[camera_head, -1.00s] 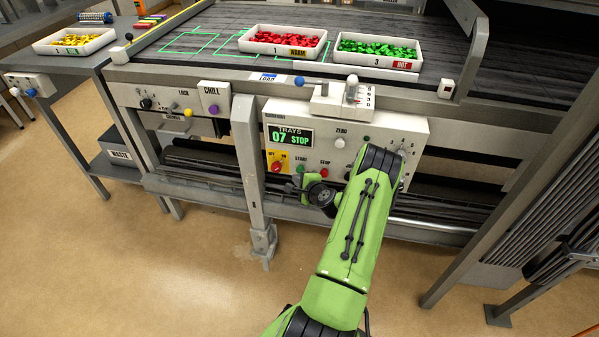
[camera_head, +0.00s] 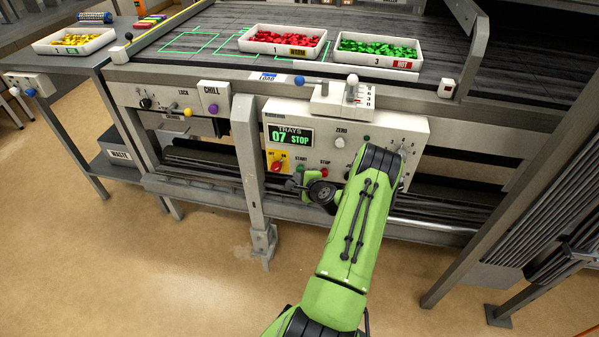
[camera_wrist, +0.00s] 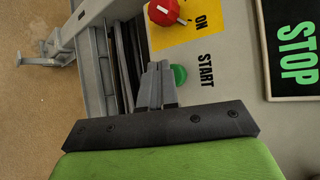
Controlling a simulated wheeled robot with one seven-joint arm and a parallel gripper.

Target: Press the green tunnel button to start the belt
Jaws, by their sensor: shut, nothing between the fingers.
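The green START button (camera_wrist: 179,74) sits on the pale control panel beside the START label in the wrist view. In the head view the green button (camera_head: 300,168) shows just above my gripper (camera_head: 294,184). My gripper's fingers (camera_wrist: 159,68) are shut and empty in the wrist view. Their tips appear right beside the button, overlapping its edge in the picture; I cannot tell whether they touch it. The panel display (camera_head: 290,137) reads TRAYS 07 STOP.
A red knob on a yellow plate (camera_wrist: 186,31) lies close to the START button. A red STOP button (camera_head: 325,171) is to its right. A grey upright post (camera_head: 247,160) stands left of the panel. Trays of red (camera_head: 246,46) and green pieces (camera_head: 344,51) rest on the belt above.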

